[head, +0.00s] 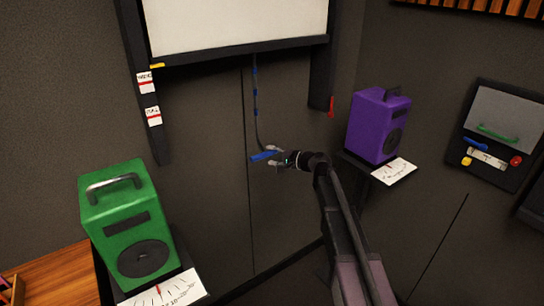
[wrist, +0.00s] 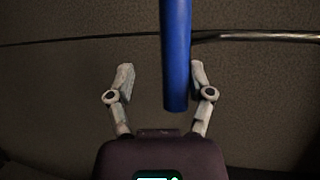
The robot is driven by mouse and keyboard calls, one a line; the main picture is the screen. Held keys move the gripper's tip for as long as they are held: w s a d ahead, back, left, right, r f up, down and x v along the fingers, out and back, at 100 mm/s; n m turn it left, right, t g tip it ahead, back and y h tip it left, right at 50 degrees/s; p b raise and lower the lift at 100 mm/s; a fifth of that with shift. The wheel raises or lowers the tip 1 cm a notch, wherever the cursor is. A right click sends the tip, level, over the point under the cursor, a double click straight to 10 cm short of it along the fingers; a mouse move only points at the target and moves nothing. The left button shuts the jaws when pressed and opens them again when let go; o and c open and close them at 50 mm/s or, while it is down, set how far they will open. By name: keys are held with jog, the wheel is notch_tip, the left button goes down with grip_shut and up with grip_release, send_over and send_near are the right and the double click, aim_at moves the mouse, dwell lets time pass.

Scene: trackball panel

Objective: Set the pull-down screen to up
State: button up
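The pull-down screen (head: 235,22) is a white sheet with a dark bottom bar (head: 240,50), at the top of the head view. A blue-beaded cord (head: 255,90) hangs from the bar down to a blue handle (head: 262,156). My gripper (head: 271,157) is at the handle. In the wrist view my gripper (wrist: 161,72) is open, and the blue handle (wrist: 176,60) stands between the fingers, nearer the right one. A gap shows on the left; whether the right finger touches it I cannot tell. A yellow mark (head: 157,65) sits at the bar's left end.
The left rail carries two white labels (head: 146,82), (head: 153,116); their text is too small to read. A red piece (head: 331,106) is on the right rail. A green speaker (head: 127,220) stands lower left, a purple speaker (head: 376,125) right. A control panel (head: 505,130) is far right.

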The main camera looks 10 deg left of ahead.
jog(key=shift+f+b, duration=2.65)
jog(key=shift+f, duration=0.35)
jog(key=p+v, duration=0.1)
jog(key=v, duration=1.3)
jog(key=shift+f+p, duration=0.3)
jog(key=shift+f, duration=0.05)
jog(key=shift+r, duration=0.15)
jog(key=shift+w+a+r+p, duration=0.1)
jog(key=shift+r+p, duration=0.75)
jog(key=shift+p, duration=0.1)
jog(key=shift+w+a, duration=0.1)
jog(key=shift+a, duration=0.05)
jog(key=b+x, duration=0.2)
jog(key=x, duration=1.1)
jog(key=shift+a+f, duration=0.25)
jog(key=shift+w, duration=0.1)
